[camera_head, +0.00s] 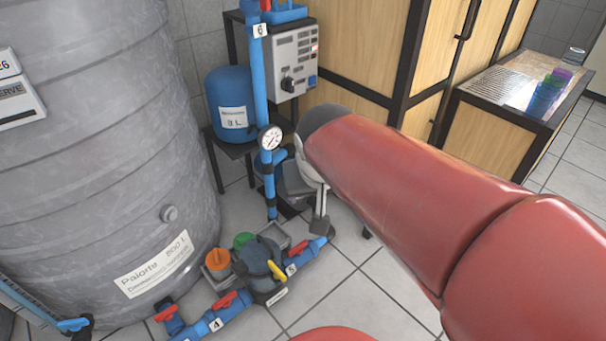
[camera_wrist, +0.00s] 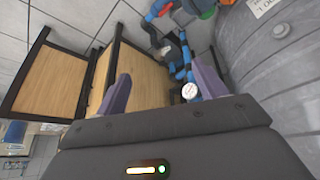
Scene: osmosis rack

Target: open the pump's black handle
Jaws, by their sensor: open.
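The pump (camera_head: 258,258) sits low on the floor in the head view, among blue pipes, with orange and green caps on its left and a yellow lever on its front. Its dark grey-black top part shows, but I cannot clearly make out a black handle. In the wrist view the pump area is at the top edge, only partly shown.
A large grey tank (camera_head: 90,160) stands at left. Red valve handles (camera_head: 223,300) sit on the pipes. A pressure gauge (camera_head: 270,137) is on the vertical blue pipe, near my arm. A control box (camera_head: 295,62) and blue vessel (camera_head: 232,100) stand behind. Floor at front right is clear.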

